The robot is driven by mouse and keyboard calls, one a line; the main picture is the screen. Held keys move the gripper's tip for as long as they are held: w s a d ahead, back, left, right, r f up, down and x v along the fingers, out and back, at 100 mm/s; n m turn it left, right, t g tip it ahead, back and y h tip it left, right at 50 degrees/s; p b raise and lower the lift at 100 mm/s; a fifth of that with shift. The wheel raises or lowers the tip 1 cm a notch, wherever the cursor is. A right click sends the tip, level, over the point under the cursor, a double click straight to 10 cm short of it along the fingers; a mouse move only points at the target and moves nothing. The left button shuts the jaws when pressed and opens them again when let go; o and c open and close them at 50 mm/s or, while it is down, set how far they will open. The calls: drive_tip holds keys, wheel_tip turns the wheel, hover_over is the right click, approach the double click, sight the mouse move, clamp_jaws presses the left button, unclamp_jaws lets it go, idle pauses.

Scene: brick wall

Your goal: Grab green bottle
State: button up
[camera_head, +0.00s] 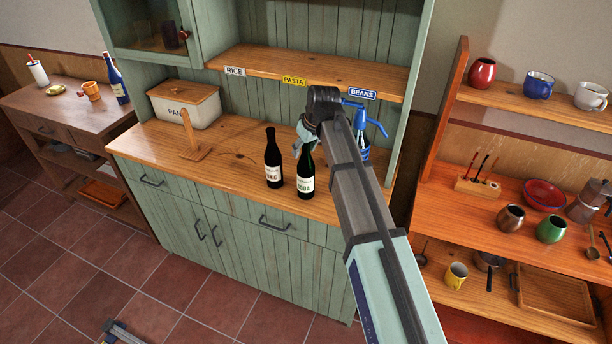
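The green bottle (306,175) stands upright on the wooden counter of the green cabinet, with a pale label on its lower half. My gripper (304,145) is at the neck of this bottle, at the end of my arm coming from the lower right. The top of the bottle is hidden behind the gripper. The fingers are small and partly covered by my wrist, so I cannot tell whether they are open or touch the neck. A dark bottle (273,160) with a light label stands upright just to the left, apart from the green one.
A blue siphon-like bottle (362,135) stands behind my arm on the right. A bread box (184,104) and a wooden stand (192,146) are on the counter's left. A shelf (300,72) with labels hangs above. The counter's front left is clear.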

clamp_jaws()
drive_tip(key=shift+r, duration=0.1)
